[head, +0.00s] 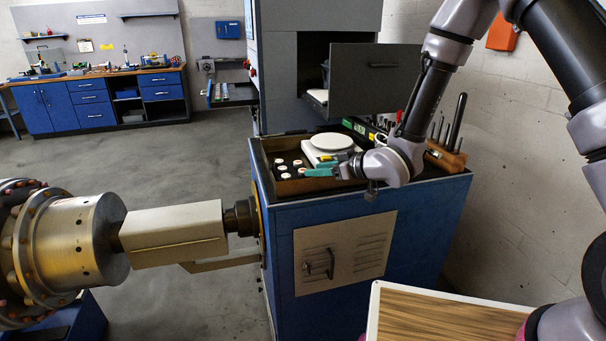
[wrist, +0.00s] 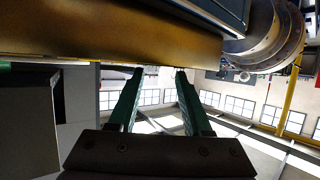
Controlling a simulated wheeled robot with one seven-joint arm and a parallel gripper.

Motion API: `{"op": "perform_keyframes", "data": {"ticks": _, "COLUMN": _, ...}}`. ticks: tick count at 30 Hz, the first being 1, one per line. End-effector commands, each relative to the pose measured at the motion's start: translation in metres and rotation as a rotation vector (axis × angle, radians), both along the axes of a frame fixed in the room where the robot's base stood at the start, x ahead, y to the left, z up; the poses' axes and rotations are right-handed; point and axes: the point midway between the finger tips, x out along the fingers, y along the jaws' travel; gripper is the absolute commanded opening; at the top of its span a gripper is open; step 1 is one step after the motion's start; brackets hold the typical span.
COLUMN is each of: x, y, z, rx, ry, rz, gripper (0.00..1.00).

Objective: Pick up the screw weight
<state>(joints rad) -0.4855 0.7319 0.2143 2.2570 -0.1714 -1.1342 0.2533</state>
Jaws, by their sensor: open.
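Several small white round pieces (head: 298,163) sit in a dark, wood-edged tray (head: 305,187) on top of the blue cabinet; I cannot tell which of them is the screw weight. My gripper (head: 322,168) is low over the right part of the tray, beside these pieces and in front of the white scale. Its teal fingers point left in the head view. In the wrist view, my gripper (wrist: 159,72) has its fingers spread with nothing between them. A brown band crosses just beyond the fingertips there, and no white piece shows.
A wooden tool block (head: 446,157) stands at right. The large metal rotor (head: 72,240) is at left.

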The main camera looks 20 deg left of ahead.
Motion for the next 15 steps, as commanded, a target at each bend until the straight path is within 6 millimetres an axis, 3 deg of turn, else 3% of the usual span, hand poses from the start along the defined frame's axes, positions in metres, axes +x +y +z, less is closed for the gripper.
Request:
{"op": "perform_keyframes", "data": {"ticks": 9, "x": 0.019, "y": 0.034, "z": -0.018, "rx": -0.001, "ry": 0.0, "rz": 0.0, "gripper": 0.49}}
{"op": "perform_keyframes", "data": {"ticks": 15, "x": 0.023, "y": 0.042, "z": -0.021, "rx": -0.001, "ry": 0.0, "rz": -0.001, "gripper": 0.49}}
